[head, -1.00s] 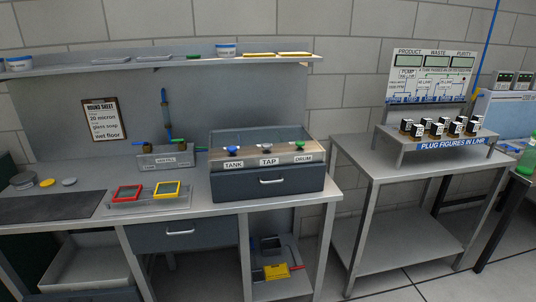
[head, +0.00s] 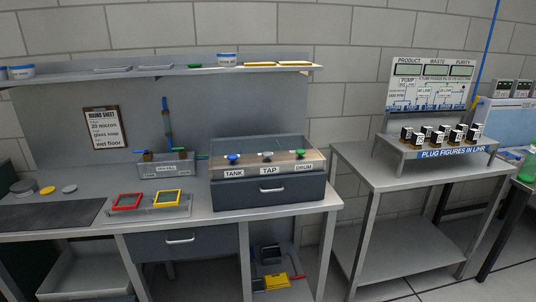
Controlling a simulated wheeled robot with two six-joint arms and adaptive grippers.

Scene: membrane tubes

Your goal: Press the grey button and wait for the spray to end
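A dark blue-grey box (head: 268,195) with a clear cover stands at the right end of the workbench. On its sloped top are a blue button (head: 233,159) over the label TANK, a small grey button (head: 267,156) over TAP, and a green button (head: 300,154) over DRUM. No spray is visible. Neither of my grippers is in view, and nothing touches the box.
A red frame (head: 127,201) and a yellow frame (head: 172,198) sit in a holder left of the box. A shelf (head: 130,75) runs above the bench. A steel table (head: 365,170) with a figure stand stands to the right.

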